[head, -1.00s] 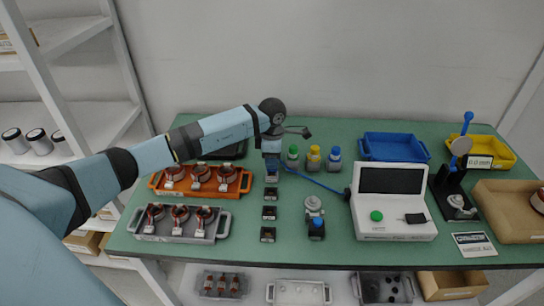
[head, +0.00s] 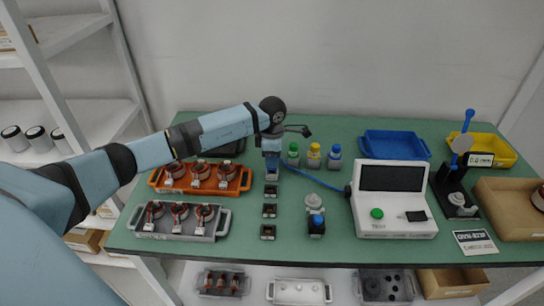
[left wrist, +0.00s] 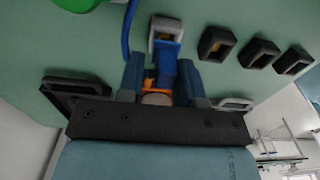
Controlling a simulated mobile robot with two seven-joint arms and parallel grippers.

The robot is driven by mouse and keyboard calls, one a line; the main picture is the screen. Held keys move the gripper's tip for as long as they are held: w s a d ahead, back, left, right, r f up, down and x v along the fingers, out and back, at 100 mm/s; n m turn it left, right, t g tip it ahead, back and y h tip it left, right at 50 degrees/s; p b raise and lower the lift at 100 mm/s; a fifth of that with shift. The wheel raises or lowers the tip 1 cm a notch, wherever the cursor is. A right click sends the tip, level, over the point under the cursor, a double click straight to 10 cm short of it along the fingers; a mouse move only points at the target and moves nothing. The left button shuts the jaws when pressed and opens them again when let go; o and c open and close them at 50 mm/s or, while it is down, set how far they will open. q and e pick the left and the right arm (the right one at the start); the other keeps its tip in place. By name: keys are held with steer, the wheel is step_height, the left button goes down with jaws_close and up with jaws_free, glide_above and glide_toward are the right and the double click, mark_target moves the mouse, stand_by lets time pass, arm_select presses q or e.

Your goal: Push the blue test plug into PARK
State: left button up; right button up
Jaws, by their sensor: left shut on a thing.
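My left gripper (head: 271,165) points down at the back end of a column of small sockets. In the left wrist view my left gripper (left wrist: 163,88) is shut on the blue test plug (left wrist: 166,62), with an orange part between the fingers. The plug's front end is at a light grey socket block (left wrist: 165,27), which I take to be PARK; I cannot tell how deep it sits. In the head view this block (head: 271,176) shows just below the fingers. A blue cable (head: 318,181) runs from the plug to the white tester (head: 393,215). My right gripper is not in view.
Dark sockets (head: 269,211) continue the column toward the front. An orange tray (head: 202,188) and a grey tray (head: 185,235) with coils stand left. Bottles (head: 314,157) stand behind right. A grey and blue device (head: 316,222) stands between sockets and tester.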

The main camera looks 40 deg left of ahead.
arm_select(q)
steer(key=shift+f+b, duration=0.55)
steer(key=shift+f, duration=0.25)
stand_by(0.4)
steer(key=o, duration=1)
steer(key=shift+r, duration=0.2)
step_height(320, 180, up, 13)
steer(key=shift+r, duration=0.2)
stand_by(0.5)
steer(key=shift+f, duration=0.1)
